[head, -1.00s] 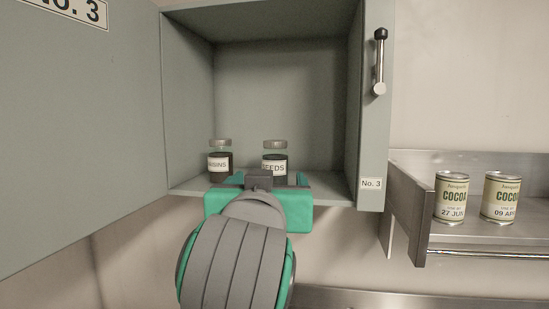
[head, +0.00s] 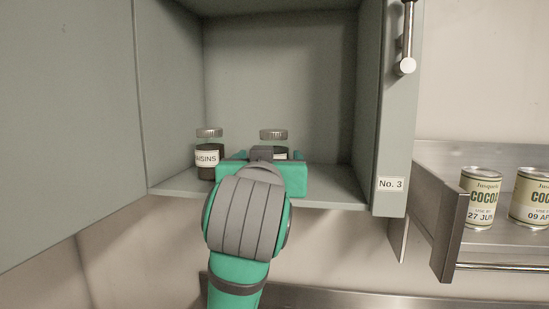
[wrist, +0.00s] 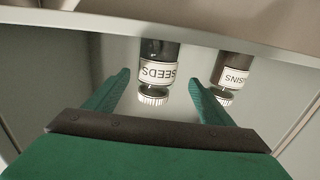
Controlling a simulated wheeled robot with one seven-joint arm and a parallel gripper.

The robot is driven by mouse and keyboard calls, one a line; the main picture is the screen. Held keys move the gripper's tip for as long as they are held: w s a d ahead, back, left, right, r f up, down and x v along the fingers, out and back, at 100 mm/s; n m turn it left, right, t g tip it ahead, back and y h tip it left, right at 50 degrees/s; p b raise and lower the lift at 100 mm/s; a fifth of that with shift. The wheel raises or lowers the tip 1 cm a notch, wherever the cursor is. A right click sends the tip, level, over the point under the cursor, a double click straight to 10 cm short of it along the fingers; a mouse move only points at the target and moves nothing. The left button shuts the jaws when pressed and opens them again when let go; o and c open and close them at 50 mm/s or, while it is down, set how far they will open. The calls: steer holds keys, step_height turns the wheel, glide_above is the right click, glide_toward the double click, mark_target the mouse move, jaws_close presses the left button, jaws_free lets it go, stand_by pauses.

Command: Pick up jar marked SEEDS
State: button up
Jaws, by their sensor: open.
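The SEEDS jar (wrist: 158,72) is a clear jar with a dark filling, a white label and a ribbed metal lid. It appears upside down in the wrist view, between the two green fingers of my gripper (wrist: 160,88), with gaps on both sides. In the head view the lid of the SEEDS jar (head: 273,134) shows above my gripper (head: 262,160), which hides most of the jar and its label. The jar stands on the shelf of the open cabinet (head: 170,185). My gripper is open and empty, at the shelf's front.
The RAISINS jar (head: 208,160) stands left of the SEEDS jar, close to my gripper; it also shows in the wrist view (wrist: 232,70). The cabinet's right wall (head: 370,110) bounds the space. The shelf right of my gripper is clear.

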steer(key=w, duration=0.2)
steer(key=w+d, duration=0.1)
steer(key=w, duration=0.2)
steer(key=shift+f, duration=0.2)
steer(key=c, duration=1.5)
